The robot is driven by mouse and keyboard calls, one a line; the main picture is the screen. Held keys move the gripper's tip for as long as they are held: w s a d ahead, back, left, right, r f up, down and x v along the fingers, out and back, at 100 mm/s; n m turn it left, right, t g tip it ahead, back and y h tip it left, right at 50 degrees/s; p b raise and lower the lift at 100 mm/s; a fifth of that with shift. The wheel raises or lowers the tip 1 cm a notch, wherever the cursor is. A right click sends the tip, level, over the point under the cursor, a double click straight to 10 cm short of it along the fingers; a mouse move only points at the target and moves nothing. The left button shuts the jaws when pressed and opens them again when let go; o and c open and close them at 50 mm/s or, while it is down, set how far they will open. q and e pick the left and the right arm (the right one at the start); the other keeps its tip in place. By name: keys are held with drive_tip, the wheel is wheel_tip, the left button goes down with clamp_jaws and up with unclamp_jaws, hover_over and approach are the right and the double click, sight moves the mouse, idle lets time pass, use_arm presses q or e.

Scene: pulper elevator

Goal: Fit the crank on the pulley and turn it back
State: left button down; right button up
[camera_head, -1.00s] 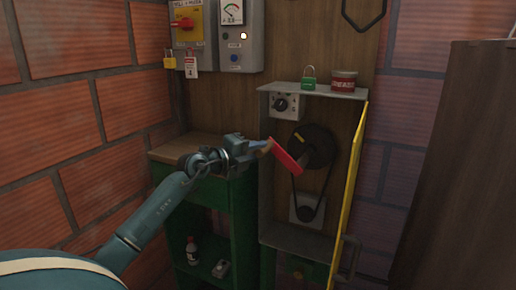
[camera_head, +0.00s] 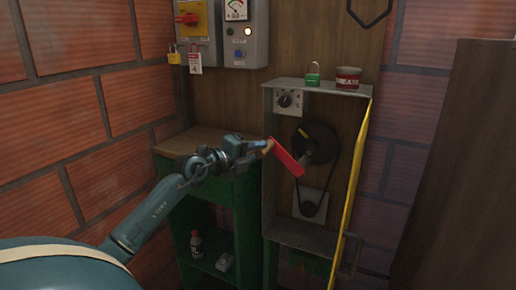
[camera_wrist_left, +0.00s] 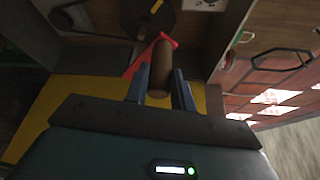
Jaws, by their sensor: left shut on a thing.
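The crank has a red arm (camera_head: 287,158) and a brown wooden handle (camera_wrist_left: 160,68). My left gripper (camera_head: 262,147) is shut on the handle. The red arm slants down and right in front of the dark pulley (camera_head: 322,138), with its lower end near the pulley's left side. I cannot tell whether that end is seated on the pulley. A belt (camera_head: 331,175) runs from the pulley down to a small lower wheel (camera_head: 309,208). In the wrist view the red arm (camera_wrist_left: 140,62) passes behind the handle. My right gripper is in neither view.
The pulley sits in an open grey housing with a yellow door edge (camera_head: 356,170) on its right. A green padlock (camera_head: 313,78) and a red tin (camera_head: 347,78) stand on top. A green cabinet with a wooden top (camera_head: 180,145) is left of it.

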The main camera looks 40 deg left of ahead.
use_arm(q)
drive_tip(key=shift+s+d+r+p, duration=0.1)
drive_tip(key=shift+s+d+p, duration=0.15)
drive_tip(key=shift+s+p, duration=0.6)
drive_tip(key=shift+s+d+r+p, duration=0.1)
drive_tip(key=shift+s+d+p, duration=0.15)
drive_tip(key=shift+s, duration=1.1)
drive_tip(key=shift+f, duration=0.1)
drive_tip(key=c, duration=1.8)
unclamp_jaws()
clamp_jaws()
